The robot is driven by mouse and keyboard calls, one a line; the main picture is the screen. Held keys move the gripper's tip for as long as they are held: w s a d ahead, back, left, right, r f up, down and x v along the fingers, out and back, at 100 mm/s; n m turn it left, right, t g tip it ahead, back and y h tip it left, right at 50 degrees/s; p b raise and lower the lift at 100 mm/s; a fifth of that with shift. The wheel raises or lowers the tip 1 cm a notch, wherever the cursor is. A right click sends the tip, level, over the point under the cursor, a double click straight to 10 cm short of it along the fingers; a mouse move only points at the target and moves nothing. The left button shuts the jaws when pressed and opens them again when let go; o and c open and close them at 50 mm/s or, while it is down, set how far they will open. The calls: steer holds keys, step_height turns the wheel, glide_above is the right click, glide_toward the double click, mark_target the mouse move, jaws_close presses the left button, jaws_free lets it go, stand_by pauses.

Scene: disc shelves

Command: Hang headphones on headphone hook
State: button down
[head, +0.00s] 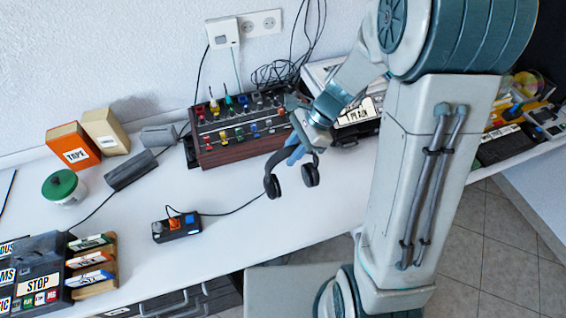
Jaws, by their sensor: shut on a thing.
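My gripper (297,150) is shut on a pair of dark headphones (272,184), which hang below its fingers. The headband is up at the fingers and the two ear cups point down. The headphones are held in the air above the white desk, in front of the mixer; the head view does not show how high. The headphone hook cannot be made out in this view.
A wood-sided mixer (240,155) with coloured knobs stands behind the headphones. A small box with buttons (176,227) and its cable lie on the white desk (262,238). An orange box (73,146) and a green-lidded jar (62,187) stand left. The desk's front middle is clear.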

mark_target(273, 177)
steer(key=shift+w+a+f, duration=0.1)
steer(key=shift+a+f, duration=0.2)
steer(key=shift+a, duration=0.25)
steer(key=shift+a+f, duration=0.3)
steer(key=shift+a, duration=0.2)
steer(key=shift+a+f, duration=0.1)
steer(key=shift+f, duration=2)
steer(key=shift+f, duration=0.15)
steer(key=c, duration=1.2)
jaws_free()
